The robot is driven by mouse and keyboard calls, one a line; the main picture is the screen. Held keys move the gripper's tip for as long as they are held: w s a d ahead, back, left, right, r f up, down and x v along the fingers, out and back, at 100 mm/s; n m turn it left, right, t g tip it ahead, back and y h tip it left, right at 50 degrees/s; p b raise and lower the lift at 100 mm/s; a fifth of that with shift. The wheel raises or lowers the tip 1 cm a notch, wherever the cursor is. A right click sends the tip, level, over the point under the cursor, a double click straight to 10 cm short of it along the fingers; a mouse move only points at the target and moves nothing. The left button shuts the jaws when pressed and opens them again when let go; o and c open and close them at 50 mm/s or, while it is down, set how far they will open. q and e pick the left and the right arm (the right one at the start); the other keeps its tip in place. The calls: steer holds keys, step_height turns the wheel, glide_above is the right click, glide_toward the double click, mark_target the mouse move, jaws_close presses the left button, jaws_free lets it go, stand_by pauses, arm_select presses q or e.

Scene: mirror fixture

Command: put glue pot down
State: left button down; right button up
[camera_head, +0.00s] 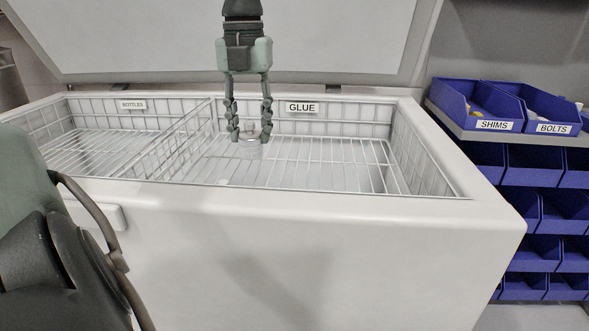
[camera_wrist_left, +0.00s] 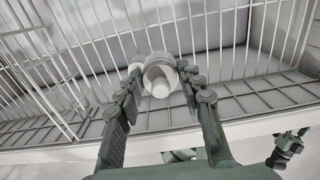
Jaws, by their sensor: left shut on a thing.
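My left gripper (camera_head: 249,138) points straight down into the right-hand basket, in front of the GLUE label (camera_head: 302,107). It is shut on the glue pot (camera_head: 249,151), a small pale pot. In the left wrist view the pot (camera_wrist_left: 159,77) sits between the two fingertips, with its white round top facing the camera. The wire basket floor (camera_head: 310,172) lies below it. I cannot tell whether the pot touches the wires. A small dark part at the lower right of the left wrist view may be my right gripper, but its fingers are unclear.
The white chest (camera_head: 300,230) has its lid (camera_head: 240,40) raised behind. A wire divider (camera_head: 170,145) separates the left BOTTLES basket (camera_head: 85,148). Blue SHIMS (camera_head: 463,113) and BOLTS (camera_head: 545,118) bins stand at right.

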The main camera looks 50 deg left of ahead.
arm_select(q)
steer(key=w+d+f, duration=0.1)
steer(key=w+f, duration=0.1)
steer(key=w, duration=0.1)
steer(key=w+d+f, duration=0.1)
steer(key=w+f, duration=0.1)
steer(key=w, duration=0.2)
steer(key=w+d+f, duration=0.1)
steer(key=w+f, duration=0.2)
steer(key=w, duration=0.1)
steer(key=shift+w+d, duration=0.1)
steer(key=shift+d, duration=0.05)
step_height(320, 180, down, 3)
steer(key=shift+f, duration=0.45)
arm_select(e)
steer(key=r, duration=0.1)
steer(key=a+r+t+y, duration=0.1)
steer(key=shift+w+a+r, duration=0.1)
steer(key=shift+a+r, duration=0.2)
arm_select(q)
steer(key=shift+b, duration=0.3)
steer(key=c, duration=1)
jaws_free()
arm_select(e)
steer(key=shift+w+r+t, duration=0.15)
steer(key=shift+r+t, duration=0.25)
steer(key=shift+r, duration=0.05)
